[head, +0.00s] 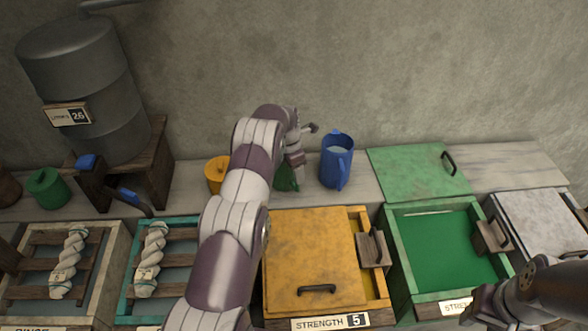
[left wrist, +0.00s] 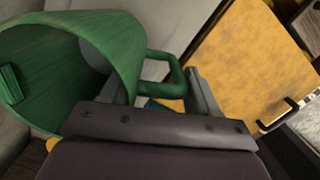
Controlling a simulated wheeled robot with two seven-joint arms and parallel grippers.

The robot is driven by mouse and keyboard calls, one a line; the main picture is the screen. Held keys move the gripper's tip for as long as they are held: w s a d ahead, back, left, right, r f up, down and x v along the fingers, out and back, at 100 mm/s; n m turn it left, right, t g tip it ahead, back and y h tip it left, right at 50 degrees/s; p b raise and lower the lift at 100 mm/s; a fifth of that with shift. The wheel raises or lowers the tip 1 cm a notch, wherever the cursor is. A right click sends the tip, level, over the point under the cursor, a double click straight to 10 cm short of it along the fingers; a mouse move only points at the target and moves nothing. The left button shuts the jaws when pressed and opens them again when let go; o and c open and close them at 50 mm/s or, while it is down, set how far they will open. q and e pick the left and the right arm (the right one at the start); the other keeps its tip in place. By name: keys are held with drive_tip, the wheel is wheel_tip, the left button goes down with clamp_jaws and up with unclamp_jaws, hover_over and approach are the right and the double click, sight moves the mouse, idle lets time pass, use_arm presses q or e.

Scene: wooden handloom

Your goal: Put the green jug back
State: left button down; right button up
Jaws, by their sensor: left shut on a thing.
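The green jug (head: 286,178) shows in the head view between a yellow vessel and a blue jug, at the back ledge, mostly hidden behind my left arm. In the left wrist view the jug (left wrist: 110,38) is large at the upper left, its open mouth and handle visible. My left gripper (head: 294,158) is shut on the jug at its handle side; the fingers also show in the left wrist view (left wrist: 165,92). I cannot tell whether the jug's base touches the ledge. Part of my right arm shows at the lower right of the head view; its jaws are unclear.
The blue jug (head: 337,162), holding pale liquid, stands close right of the green one. The yellow vessel (head: 217,173) is close left. A yellow-lidded vat (head: 312,250) and an open green vat (head: 445,248) lie in front.

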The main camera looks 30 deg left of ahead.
use_arm(q)
drive_tip(key=shift+f, duration=0.1)
drive_tip(key=shift+c, duration=1.3)
unclamp_jaws()
